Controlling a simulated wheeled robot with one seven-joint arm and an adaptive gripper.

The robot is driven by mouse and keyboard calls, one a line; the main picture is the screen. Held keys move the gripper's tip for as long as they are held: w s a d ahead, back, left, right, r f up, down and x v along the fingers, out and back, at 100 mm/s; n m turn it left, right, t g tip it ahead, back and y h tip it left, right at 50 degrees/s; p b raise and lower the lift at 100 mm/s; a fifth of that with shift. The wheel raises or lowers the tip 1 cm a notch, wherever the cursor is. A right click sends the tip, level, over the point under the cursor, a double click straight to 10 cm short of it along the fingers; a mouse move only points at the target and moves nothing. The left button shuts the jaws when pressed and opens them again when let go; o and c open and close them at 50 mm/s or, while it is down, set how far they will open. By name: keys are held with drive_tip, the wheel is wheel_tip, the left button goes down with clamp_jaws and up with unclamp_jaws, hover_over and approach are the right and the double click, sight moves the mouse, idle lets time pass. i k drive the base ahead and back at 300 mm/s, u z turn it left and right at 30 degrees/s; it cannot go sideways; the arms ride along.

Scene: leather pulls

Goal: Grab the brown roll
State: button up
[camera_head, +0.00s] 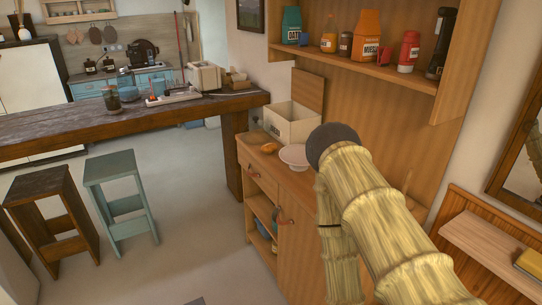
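The brown roll (268,148) is small and orange-brown. It lies on the wooden cabinet top (254,140), near its front edge and to the left of a pale pink dish (294,155). My straw-coloured arm rises at the right of the view and covers part of the cabinet's right side. My gripper does not show, so its place relative to the roll cannot be seen.
An open cream box (292,127) with an upright wooden lid (308,89) stands behind the roll. A shelf (384,72) above holds several bottles and packets. A long dark counter (60,124) is at left, with two stools (48,207) (117,183). Floor before the cabinet is clear.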

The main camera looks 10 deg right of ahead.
sight(270, 147)
drive_tip(key=u, duration=1.1)
drive_tip(key=i, duration=1.15)
drive_tip(key=z, duration=0.75)
drive_tip(key=i, duration=0.85)
drive_tip(key=z, duration=0.85)
